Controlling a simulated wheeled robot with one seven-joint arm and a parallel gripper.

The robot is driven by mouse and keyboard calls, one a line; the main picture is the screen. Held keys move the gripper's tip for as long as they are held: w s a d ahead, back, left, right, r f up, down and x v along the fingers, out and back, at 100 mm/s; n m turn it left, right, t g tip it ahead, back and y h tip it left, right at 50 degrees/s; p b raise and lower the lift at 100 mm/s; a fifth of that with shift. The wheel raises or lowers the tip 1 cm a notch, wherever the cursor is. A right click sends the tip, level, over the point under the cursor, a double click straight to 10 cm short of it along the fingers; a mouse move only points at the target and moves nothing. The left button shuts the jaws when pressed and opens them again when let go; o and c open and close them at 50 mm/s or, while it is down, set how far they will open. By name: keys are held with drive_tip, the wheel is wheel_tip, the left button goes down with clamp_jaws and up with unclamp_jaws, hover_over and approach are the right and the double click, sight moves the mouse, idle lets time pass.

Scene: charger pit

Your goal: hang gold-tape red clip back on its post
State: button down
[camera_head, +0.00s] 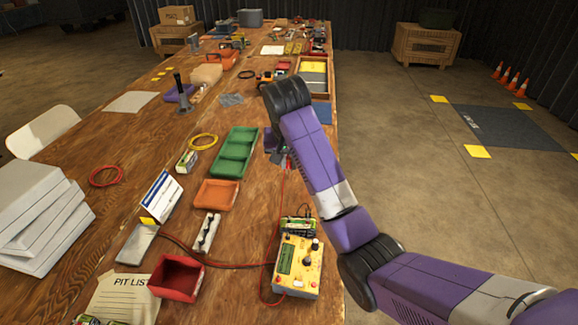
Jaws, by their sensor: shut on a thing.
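My gripper (281,157) hangs over the right part of the wooden bench, beside the green tray, mostly hidden behind my purple arm. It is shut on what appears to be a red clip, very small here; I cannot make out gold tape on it. A thin red lead (279,215) runs from the gripper down to the yellow charger (299,266) at the near right of the bench. A pale strip with dark upright pegs (205,233) stands left of the charger. I cannot tell which post belongs to the clip.
The green tray (235,153), orange tray (217,194) and red bin (176,278) stand left of the charger. A small dark-and-green pack (297,226) sits behind it. A yellow cable coil (203,142) lies farther left. Bare wood shows between them.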

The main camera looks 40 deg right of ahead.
drive_tip(key=shift+r+p, duration=0.15)
drive_tip(key=shift+p, duration=0.3)
drive_tip(key=shift+a+p, duration=0.15)
drive_tip(key=shift+p, duration=0.3)
drive_tip(key=shift+s+a+p, duration=3.5)
drive_tip(key=shift+s+a, duration=2.65)
drive_tip(key=shift+a, duration=2.1)
wheel_tip(320, 180, down, 12)
drive_tip(key=b, duration=0.5)
drive_tip(key=shift+d+b, duration=0.1)
drive_tip(key=shift+b, duration=0.2)
drive_tip(key=shift+f+b, duration=1.55)
drive_tip(key=shift+f, duration=1.85)
drive_tip(key=shift+p, duration=0.4)
